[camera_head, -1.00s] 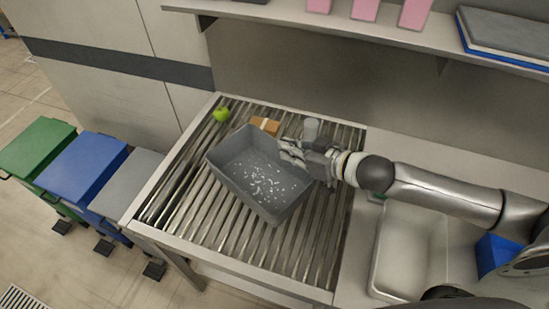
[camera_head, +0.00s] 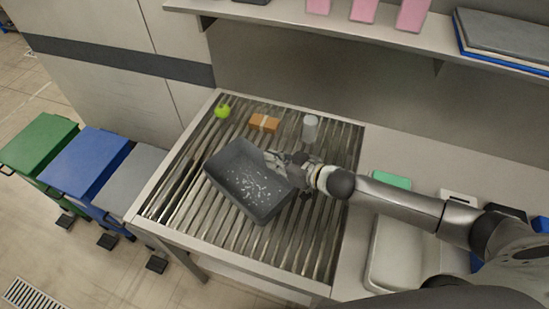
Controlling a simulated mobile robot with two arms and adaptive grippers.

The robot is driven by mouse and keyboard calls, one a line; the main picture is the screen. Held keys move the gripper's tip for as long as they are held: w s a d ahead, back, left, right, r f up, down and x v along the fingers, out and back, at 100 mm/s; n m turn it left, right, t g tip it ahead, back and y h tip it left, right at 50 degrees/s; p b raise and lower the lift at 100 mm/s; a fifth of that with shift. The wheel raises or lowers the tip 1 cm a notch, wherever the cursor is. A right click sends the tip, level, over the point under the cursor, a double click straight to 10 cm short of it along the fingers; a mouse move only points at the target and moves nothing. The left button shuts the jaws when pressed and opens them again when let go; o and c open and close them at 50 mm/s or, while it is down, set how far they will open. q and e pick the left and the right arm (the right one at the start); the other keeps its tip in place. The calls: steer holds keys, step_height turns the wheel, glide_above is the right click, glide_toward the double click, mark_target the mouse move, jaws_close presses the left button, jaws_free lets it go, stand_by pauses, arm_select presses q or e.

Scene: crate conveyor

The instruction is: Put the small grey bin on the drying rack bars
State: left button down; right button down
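The small grey bin (camera_head: 272,207), an open box with white specks on its inner floor, is over the middle of the drying rack bars (camera_head: 300,240). It looks low, at or just above the bars; I cannot tell whether its whole bottom rests on them. My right gripper (camera_head: 280,163) comes in from the right and is closed over the bin's upper right rim; the fingertips are partly hidden against the wall. My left gripper is out of view.
A green apple (camera_head: 222,111), an orange-brown box (camera_head: 264,122) and a clear cup (camera_head: 310,127) stand at the rack's back. A sink (camera_head: 392,262) lies to the right and a shelf (camera_head: 340,31) above. Lidded green (camera_head: 40,140), blue (camera_head: 84,162) and grey (camera_head: 130,180) bins stand left.

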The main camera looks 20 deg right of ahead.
steer(key=c, duration=1.6)
jaws_free()
steer(key=shift+c, duration=0.2)
steer(key=shift+r, duration=0.1)
steer(key=shift+s+d, duration=0.15)
steer(key=b+v, duration=0.2)
steer(key=v, duration=0.9)
steer(key=shift+s+d+r+b, duration=0.15)
steer(key=shift+d+r+b, duration=0.05)
steer(key=shift+b, duration=0.1)
steer(key=shift+s+f, duration=0.1)
